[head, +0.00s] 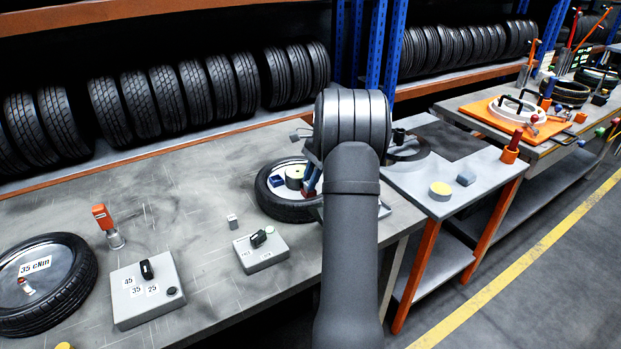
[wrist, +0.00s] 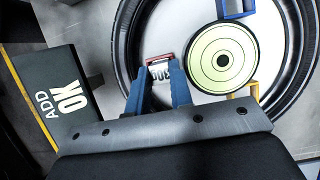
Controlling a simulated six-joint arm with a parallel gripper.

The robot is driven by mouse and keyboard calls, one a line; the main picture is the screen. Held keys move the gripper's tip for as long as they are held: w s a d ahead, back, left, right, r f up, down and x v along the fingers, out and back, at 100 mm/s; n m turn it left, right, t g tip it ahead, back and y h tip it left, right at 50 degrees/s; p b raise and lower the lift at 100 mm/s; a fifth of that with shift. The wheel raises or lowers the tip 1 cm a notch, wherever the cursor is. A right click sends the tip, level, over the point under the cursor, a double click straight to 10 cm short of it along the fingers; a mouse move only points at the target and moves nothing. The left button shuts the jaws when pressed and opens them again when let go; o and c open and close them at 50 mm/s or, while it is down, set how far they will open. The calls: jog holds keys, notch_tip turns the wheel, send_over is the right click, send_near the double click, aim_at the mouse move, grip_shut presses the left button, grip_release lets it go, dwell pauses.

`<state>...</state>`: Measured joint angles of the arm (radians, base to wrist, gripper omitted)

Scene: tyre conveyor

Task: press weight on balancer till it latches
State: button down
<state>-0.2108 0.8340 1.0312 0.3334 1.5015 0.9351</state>
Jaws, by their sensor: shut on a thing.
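My gripper (wrist: 158,82) has blue fingers and is shut on a small weight (wrist: 159,70) with dark digits on a pale face and a red edge. The weight is over the grey disc inside the tyre on the balancer, left of the round pale-green hub (wrist: 223,59). Whether it touches the disc I cannot tell. In the head view the balancer's tyre (head: 284,211) lies flat at the bench's right end, with the hub (head: 294,175) inside. My gripper (head: 311,184) reaches in at the tyre's right side, mostly hidden behind my arm, and the weight cannot be made out there.
A dark panel (wrist: 48,95) marked "ADD" and "OK" stands left of the tyre in the wrist view. Grey control boxes (head: 148,289) and another tyre marked "35 cNm" (head: 78,295) are on the bench. A side table (head: 425,195) stands right of my arm.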

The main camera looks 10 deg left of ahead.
jog(key=shift+f, duration=0.3)
dwell(0.5)
jog(key=c, duration=1.2)
grip_release()
jog(key=shift+r, duration=0.1)
jog(key=shift+r, duration=0.1)
jog(key=shift+w+r, duration=0.15)
jog(key=v, duration=1.6)
jog(key=shift+d+r, duration=0.25)
jog(key=x, duration=1.4)
jog(key=shift+a+f, duration=0.15)
jog(key=shift+f, duration=0.1)
jog(key=shift+r, duration=0.1)
